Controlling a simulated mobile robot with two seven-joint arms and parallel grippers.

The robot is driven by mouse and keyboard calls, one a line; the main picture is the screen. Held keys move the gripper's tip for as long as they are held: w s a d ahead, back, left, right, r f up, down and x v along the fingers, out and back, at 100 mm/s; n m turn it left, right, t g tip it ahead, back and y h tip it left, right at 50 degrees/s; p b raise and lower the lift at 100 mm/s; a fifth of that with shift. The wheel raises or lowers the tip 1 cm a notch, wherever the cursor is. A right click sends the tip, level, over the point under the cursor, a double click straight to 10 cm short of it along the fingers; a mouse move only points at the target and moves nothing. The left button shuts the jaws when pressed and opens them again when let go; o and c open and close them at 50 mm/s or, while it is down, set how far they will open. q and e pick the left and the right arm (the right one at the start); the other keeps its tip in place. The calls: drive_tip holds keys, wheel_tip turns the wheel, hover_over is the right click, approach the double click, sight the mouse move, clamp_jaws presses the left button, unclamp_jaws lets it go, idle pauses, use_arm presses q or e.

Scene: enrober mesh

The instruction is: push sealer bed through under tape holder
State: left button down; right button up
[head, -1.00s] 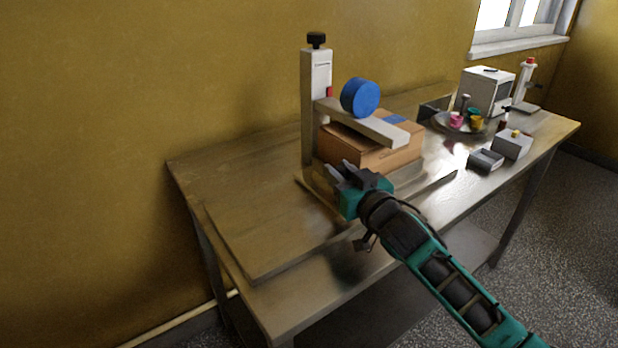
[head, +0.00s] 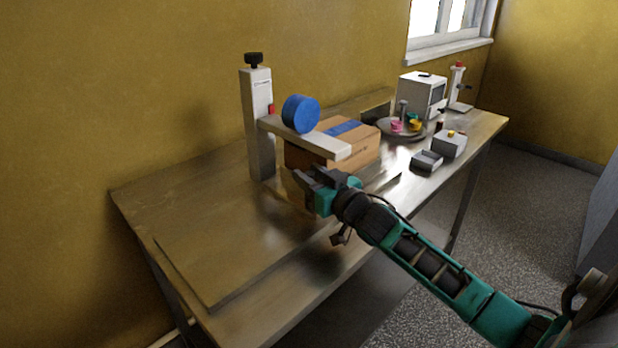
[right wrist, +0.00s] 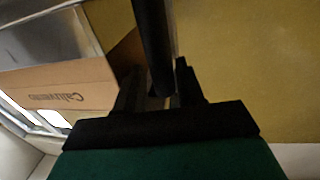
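The tape holder (head: 258,130) is a pale column with a black knob; its arm (head: 325,143) reaches over the cardboard box and carries a blue tape roll (head: 300,114). The cardboard box (head: 362,150) has a blue strip (head: 344,128) on top. The sealer bed (head: 225,265) looks like the flat board below, bare at the near left. My right gripper (head: 312,178) is at the box's near-left end, fingers apart; contact is unclear. In the right wrist view the box (right wrist: 60,88) is left of the fingers, and a dark bar shows between or beyond them. My left gripper is out of view.
Beyond the box are a round tray (head: 385,127) with coloured cups, a small open grey box (head: 427,161), another grey box (head: 449,145) and a white machine (head: 415,95). The near-left tabletop is clear. A yellow wall runs behind the table.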

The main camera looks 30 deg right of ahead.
drive_tip(key=shift+o, duration=0.9)
drive_tip(key=shift+d, duration=0.1)
drive_tip(key=shift+s+f, duration=0.1)
drive_tip(key=shift+s, duration=0.35)
drive_tip(key=s, duration=1.2)
drive_tip(key=shift+d, duration=0.2)
